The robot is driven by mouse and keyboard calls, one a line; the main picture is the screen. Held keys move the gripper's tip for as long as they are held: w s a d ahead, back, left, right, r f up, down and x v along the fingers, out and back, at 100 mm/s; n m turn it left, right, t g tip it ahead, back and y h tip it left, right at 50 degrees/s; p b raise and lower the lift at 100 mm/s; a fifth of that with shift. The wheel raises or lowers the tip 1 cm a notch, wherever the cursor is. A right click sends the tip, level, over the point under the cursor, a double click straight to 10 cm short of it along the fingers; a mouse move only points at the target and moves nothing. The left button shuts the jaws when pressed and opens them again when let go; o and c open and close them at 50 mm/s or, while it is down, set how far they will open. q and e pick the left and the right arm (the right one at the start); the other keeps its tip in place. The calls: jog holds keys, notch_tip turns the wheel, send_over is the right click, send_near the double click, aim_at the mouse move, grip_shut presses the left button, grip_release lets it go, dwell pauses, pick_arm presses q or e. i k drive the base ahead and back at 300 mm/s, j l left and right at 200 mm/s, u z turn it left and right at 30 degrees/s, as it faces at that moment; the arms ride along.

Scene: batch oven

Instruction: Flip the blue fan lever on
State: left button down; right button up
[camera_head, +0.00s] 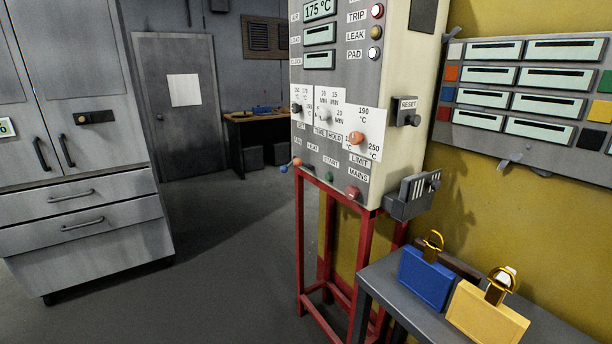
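The blue fan lever (284,168) shows as a small blue knob at the lower left edge of the grey control panel (345,90), below the FAN label. It sticks out to the left of the panel, and its shaft is too small to make out clearly. I cannot tell its on or off position. An orange-red knob (297,162) is close beside it on the right, near the HEAT label. Neither of my grippers is in view, and nothing touches the lever.
The panel stands on a red frame (363,260). A green START button (329,177) and red MAINS knob (353,192) are right of the levers. A grey table (382,290) holds blue and yellow padlock-like items. Open floor lies left, before the grey cabinet (85,200).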

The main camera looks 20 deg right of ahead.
aim_at(284, 168)
jog(key=i+l+z, duration=0.1)
jog(key=i+z, duration=0.55)
jog(key=z, duration=0.2)
jog(key=i+l+z, duration=0.2)
jog(key=i, duration=0.15)
jog(key=i+z, duration=0.25)
jog(key=i, duration=0.05)
